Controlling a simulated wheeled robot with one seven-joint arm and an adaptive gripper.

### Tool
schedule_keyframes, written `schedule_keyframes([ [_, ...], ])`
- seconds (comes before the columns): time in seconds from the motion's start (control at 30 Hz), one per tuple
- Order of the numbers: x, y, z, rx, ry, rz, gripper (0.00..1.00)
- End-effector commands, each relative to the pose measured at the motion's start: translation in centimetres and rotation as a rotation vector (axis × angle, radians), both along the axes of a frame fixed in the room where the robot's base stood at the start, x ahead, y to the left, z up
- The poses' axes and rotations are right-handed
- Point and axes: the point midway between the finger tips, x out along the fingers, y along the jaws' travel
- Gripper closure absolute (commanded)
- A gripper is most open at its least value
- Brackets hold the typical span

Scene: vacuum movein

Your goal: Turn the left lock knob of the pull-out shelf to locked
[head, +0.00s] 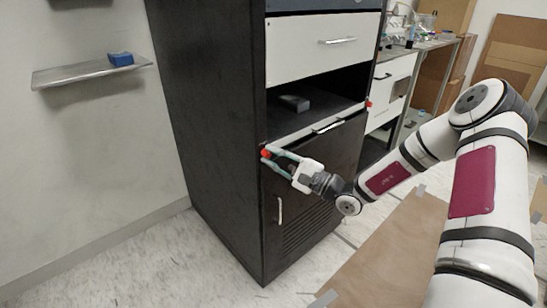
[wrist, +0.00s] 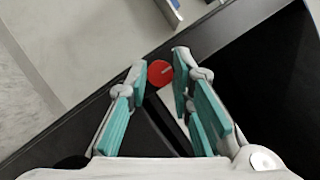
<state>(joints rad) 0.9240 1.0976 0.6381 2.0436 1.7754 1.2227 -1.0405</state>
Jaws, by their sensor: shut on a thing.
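The left lock knob (head: 264,153) is a small red knob at the left front end of the pull-out shelf (head: 295,134) in the dark cabinet. In the wrist view the knob (wrist: 159,74) shows as a red disc with a short pale mark, between the fingertips. My gripper (head: 268,152) has teal finger pads and is shut on this knob, reaching in from the right. The gripper also fills the lower wrist view (wrist: 161,68). The fingers partly cover the knob in the head view. A second red knob (head: 368,104) is at the shelf's right end.
A dark box (head: 294,103) lies in the open bay above the shelf. A white drawer (head: 320,48) is above, and a dark door with a handle (head: 280,210) below. A wall shelf (head: 80,72) holds a blue box (head: 121,59). Floor left of the cabinet is clear.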

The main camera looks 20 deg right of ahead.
Motion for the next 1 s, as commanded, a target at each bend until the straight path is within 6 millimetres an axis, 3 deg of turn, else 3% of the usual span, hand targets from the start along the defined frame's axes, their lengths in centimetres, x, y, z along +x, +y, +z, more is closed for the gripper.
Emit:
schedule_keyframes([
  [0.37,-0.17,0.16,0.02,0.158,0.071,0.002,1.00],
  [1.0,-0.39,0.48,-0.09,0.707,0.313,0.001,1.00],
])
